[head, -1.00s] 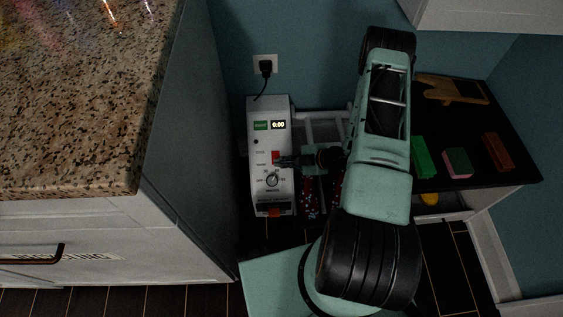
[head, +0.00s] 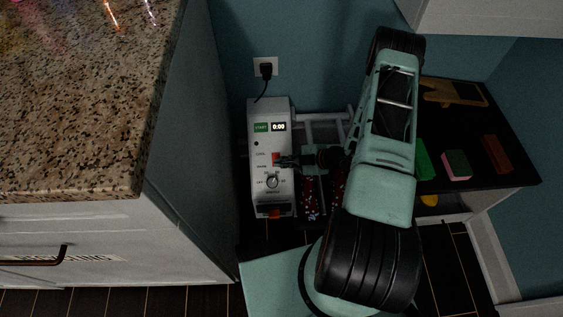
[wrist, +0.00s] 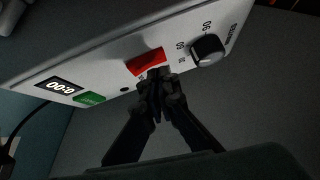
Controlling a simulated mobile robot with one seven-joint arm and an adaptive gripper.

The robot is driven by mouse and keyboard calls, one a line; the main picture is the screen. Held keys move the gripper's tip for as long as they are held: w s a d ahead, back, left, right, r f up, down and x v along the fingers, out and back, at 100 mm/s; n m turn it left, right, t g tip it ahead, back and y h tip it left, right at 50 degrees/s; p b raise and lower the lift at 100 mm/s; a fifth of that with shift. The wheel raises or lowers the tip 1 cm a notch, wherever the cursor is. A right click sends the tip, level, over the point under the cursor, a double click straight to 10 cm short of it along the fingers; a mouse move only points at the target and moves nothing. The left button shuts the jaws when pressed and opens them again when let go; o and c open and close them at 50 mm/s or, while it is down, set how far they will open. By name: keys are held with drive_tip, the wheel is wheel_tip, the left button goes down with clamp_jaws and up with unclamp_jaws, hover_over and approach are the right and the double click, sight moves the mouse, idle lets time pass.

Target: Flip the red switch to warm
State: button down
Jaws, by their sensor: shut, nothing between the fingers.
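The white control box (head: 284,199) stands upright against the wall, left of my arm. Its red switch (head: 276,157) sits mid-panel, between a COOL label above and a WARM label below. It also shows in the wrist view (wrist: 146,62), just beyond my fingertips. My gripper (head: 281,161) reaches in from the right with its tips at the switch. In the wrist view my gripper (wrist: 157,77) is shut and empty, its tips at or very close to the switch's lower edge. I cannot tell contact or which way the switch is tipped.
A black knob (head: 272,182) is just below the switch; a green START button (head: 261,127) and a 0:00 display (head: 278,127) are above. A granite counter (head: 75,100) bounds the left. A dark shelf (head: 455,95) with sponges and a brown block is at right.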

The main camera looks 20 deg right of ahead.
drive_tip(key=v, duration=1.2)
idle(0.3)
